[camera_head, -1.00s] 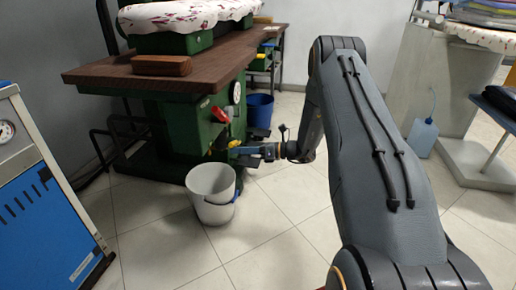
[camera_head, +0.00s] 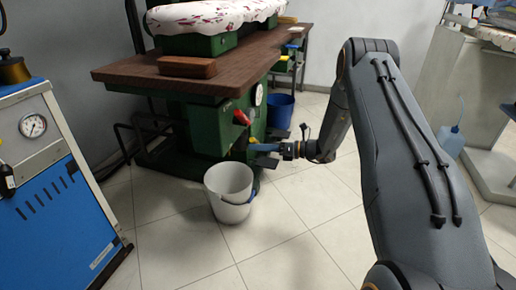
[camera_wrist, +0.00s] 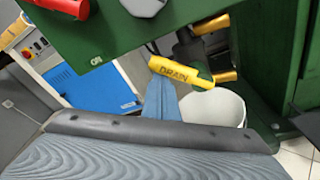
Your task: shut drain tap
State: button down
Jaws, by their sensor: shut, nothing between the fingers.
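A white bucket (camera_head: 228,190) stands on the floor under the tap; it also shows in the wrist view (camera_wrist: 222,108). A red handle (camera_head: 241,117) is above the tap. A blue machine (camera_head: 60,215) stands at left. The tiled floor in front is clear.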

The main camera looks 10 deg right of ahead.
jog(key=shift+w+d+r, duration=0.1)
jog(key=shift+w+r, duration=0.05)
notch_tip(320, 180, down, 3)
jog(key=s+a, duration=0.2)
jog(key=f+p+v, duration=0.1)
jog(key=v, duration=0.8)
jog(key=shift+s+d+r, duration=0.25)
jog(key=shift+d+r, duration=0.1)
jog(key=shift+r, duration=0.05)
